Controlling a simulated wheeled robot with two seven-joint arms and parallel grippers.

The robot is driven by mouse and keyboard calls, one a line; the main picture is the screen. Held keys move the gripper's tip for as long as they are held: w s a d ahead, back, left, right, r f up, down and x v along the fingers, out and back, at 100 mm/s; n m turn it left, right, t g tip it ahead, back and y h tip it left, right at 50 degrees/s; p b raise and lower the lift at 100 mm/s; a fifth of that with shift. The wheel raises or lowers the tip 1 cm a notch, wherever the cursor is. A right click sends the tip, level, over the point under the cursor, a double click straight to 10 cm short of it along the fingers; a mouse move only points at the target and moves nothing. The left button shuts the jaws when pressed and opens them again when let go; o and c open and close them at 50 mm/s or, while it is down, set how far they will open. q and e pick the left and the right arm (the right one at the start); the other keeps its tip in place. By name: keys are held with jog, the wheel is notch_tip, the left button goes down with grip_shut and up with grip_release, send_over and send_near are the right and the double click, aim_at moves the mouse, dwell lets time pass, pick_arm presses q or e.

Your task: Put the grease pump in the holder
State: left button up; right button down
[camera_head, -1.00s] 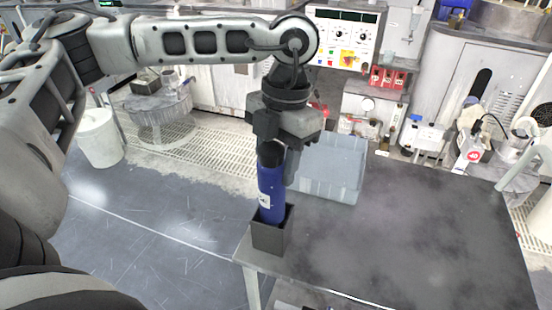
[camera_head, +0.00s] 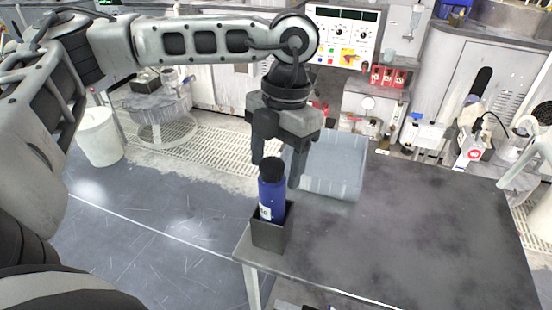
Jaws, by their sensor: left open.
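The grease pump (camera_head: 271,196), a blue cylinder with a black cap and a white label, stands nearly upright in the holder. The holder (camera_head: 268,236) is a dark open-topped square box at the table's near left corner. The pump's lower part is hidden inside it. My left gripper (camera_head: 275,172) points down just above and around the cap, with its fingers spread apart and the pump free between them. My right gripper is not in view.
A grey plastic bin (camera_head: 335,168) stands on the table behind the holder. The dark tabletop (camera_head: 420,230) to the right is clear. The table's left edge is close to the holder. A white bucket (camera_head: 100,137) stands on the floor at left.

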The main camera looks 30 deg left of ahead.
pick_arm(q)
notch_tip(320, 180, up, 13)
jog(key=w, duration=0.2)
jog(key=shift+d+f+b, duration=0.2)
jog(key=shift+b, duration=0.1)
